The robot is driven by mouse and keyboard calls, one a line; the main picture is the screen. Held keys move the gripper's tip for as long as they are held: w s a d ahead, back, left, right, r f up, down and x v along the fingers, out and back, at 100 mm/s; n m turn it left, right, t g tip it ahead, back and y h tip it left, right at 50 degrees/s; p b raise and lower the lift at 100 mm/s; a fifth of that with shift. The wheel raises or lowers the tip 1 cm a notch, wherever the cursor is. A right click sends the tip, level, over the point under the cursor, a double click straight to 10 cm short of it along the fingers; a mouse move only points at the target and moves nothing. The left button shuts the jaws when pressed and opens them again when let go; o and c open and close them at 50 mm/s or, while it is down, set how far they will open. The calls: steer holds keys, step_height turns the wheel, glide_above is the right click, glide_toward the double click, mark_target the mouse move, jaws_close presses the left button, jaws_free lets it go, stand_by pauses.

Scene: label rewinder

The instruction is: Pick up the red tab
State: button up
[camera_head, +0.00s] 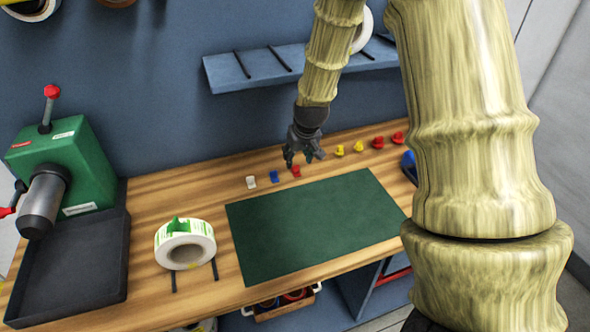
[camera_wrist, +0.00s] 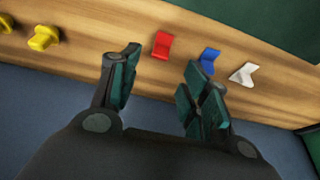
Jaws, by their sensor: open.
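The red tab (camera_head: 296,171) stands on the wooden bench top, in a row behind the green mat. In the wrist view the red tab (camera_wrist: 162,46) is a small bent piece, just beyond my fingertips and between their lines, a little nearer the left finger. My gripper (camera_head: 304,156) hangs above the row, close to the red tab. In the wrist view my gripper (camera_wrist: 158,80) has its two teal-padded fingers apart with nothing between them. I cannot tell the exact height above the bench.
A blue tab (camera_wrist: 208,60) and a white tab (camera_wrist: 243,74) stand beside the red one. Yellow pieces (camera_head: 340,150) and red knobs (camera_head: 377,142) continue the row at right. The green mat (camera_head: 310,225) is bare. A shelf (camera_head: 240,75) hangs on the wall behind. A label roll (camera_head: 185,244) stands at left.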

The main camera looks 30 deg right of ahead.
mark_target(296, 166)
steer(key=shift+s+f, duration=0.15)
steer(key=shift+p+x, duration=0.85)
steer(key=shift+x, duration=1.8)
steer(key=c, duration=0.7)
